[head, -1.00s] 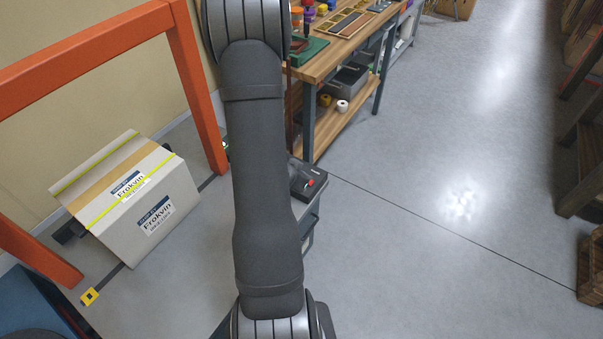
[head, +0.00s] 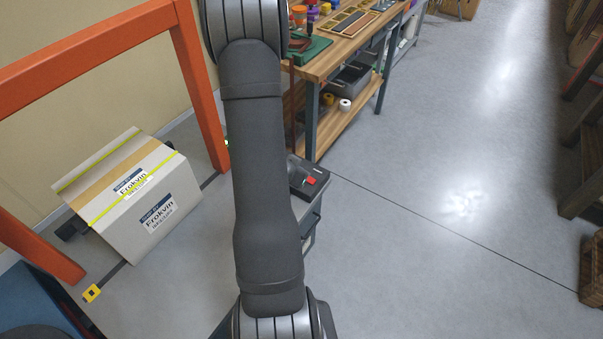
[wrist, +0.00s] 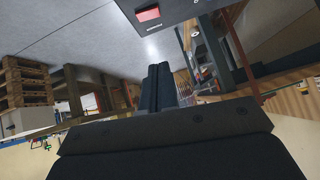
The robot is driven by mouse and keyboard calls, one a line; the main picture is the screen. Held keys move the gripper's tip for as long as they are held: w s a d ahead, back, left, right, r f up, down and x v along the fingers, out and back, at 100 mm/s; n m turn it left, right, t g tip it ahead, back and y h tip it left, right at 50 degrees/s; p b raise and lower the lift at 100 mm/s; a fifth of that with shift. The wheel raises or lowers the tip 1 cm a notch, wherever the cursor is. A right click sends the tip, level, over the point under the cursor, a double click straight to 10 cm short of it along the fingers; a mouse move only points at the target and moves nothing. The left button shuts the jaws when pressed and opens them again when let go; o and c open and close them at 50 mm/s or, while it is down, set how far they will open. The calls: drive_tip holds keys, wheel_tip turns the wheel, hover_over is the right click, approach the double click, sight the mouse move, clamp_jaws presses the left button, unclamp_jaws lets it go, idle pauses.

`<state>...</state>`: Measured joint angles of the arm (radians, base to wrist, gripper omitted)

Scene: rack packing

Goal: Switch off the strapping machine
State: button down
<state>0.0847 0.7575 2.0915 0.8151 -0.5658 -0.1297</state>
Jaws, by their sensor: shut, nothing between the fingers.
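The strapping machine (head: 312,215) is a grey cabinet with a dark top panel, partly hidden behind my arm in the head view. A red switch (head: 311,181) sits on that panel. In the wrist view the red switch (wrist: 148,13) is set in a black panel at the top edge, beyond my fingertips and slightly left of them. My gripper (wrist: 159,70) is shut and empty, its fingers together. I see a gap in the picture between fingertips and switch; no contact shows. I cannot tell which way the switch is set.
A strapped cardboard box (head: 150,215) stands at left by an orange frame (head: 200,90). A wooden workbench (head: 335,55) with tools and lower shelf is behind the machine. Grey floor (head: 430,200) to the right is clear. Stacked pallets (wrist: 25,85) show in the wrist view.

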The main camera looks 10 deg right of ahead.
hover_over(310, 180)
drive_tip(key=a, duration=0.1)
drive_tip(key=f, duration=0.6)
drive_tip(key=shift+s+a+f, duration=0.2)
drive_tip(key=shift+s+f, duration=0.15)
drive_tip(key=shift+s, duration=0.05)
wheel_tip(310, 180, down, 2)
drive_tip(key=shift+w+a+f, duration=0.1)
drive_tip(key=shift+a, duration=0.05)
drive_tip(key=shift+w+f, duration=0.1)
drive_tip(key=shift+f, duration=0.7)
drive_tip(key=shift+a+f, duration=0.15)
drive_tip(key=shift+f, duration=0.1)
drive_tip(key=shift+s+d+r, duration=0.2)
drive_tip(key=shift+s+d, duration=0.35)
drive_tip(key=shift+d, duration=0.05)
